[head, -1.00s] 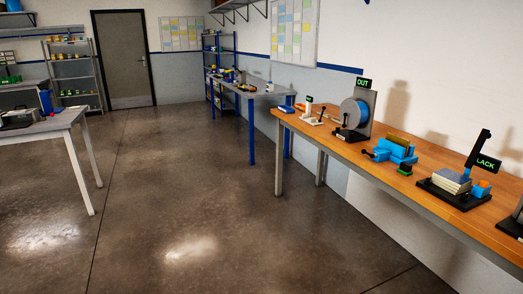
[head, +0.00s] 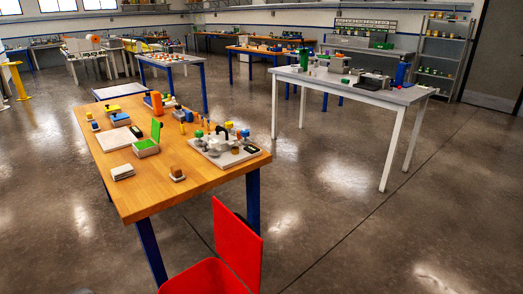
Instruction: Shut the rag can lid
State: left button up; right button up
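A red object at the bottom edge of the head view has an upright flat panel (head: 238,246) and a lower red part (head: 200,278) to its left. It looks like the rag can with its lid raised, but the frame cuts it off and I cannot be sure. It stands in front of the near wooden table, by its right front corner. Neither of my grippers is in view.
The wooden table (head: 195,188) with blue legs holds a green-lidded box (head: 146,148) and a grey tray of small parts (head: 228,157). A grey table with white legs (head: 352,82) stands to the right. The floor (head: 330,235) between and in front is clear.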

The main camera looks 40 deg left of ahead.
aim_at(236, 242)
jog(key=i+l+u, duration=0.1)
jog(key=u, duration=0.35)
jog(key=i+l+u, duration=0.2)
jog(key=u, duration=0.25)
jog(key=i+l+u, duration=0.2)
jog(key=u, duration=0.3)
jog(key=i+l+u, duration=0.1)
jog(key=l+u, duration=0.2)
jog(key=u, duration=0.15)
